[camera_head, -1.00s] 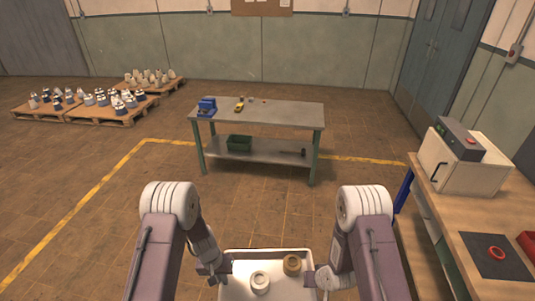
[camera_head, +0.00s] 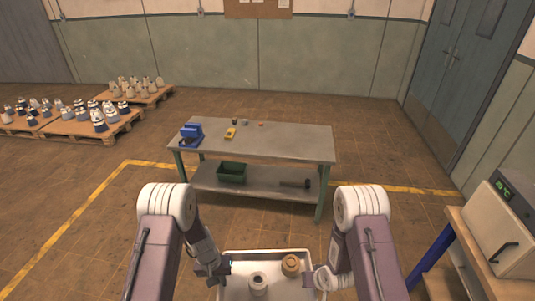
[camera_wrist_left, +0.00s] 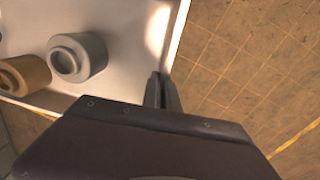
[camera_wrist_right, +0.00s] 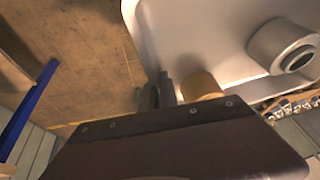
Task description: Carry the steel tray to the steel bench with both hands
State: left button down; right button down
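The steel tray (camera_head: 262,254) hangs between my two arms at the bottom of the head view, with a white spool-like part (camera_head: 258,284) and a tan one (camera_head: 291,265) in it. My left gripper (camera_head: 228,267) is shut on the tray's left wall; the left wrist view shows its fingers (camera_wrist_left: 161,92) closed at the rim (camera_wrist_left: 178,45). My right gripper (camera_head: 308,280) is shut on the right wall; its fingers (camera_wrist_right: 158,92) meet the rim in the right wrist view. The tray looks about level. The steel bench (camera_head: 265,143) stands ahead, apart from the tray.
On the bench top are a blue vise (camera_head: 190,134), a yellow tool (camera_head: 230,133) and small pieces near the back; its front and right are clear. A green bin (camera_head: 232,173) sits on its lower shelf. A wooden table (camera_head: 468,250) with a white box stands right. Open floor lies ahead.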

aim_at(276, 140)
jog(key=i, duration=3.15)
jog(key=i+j+z, duration=0.1)
jog(key=i+z, duration=0.25)
jog(key=i, duration=0.1)
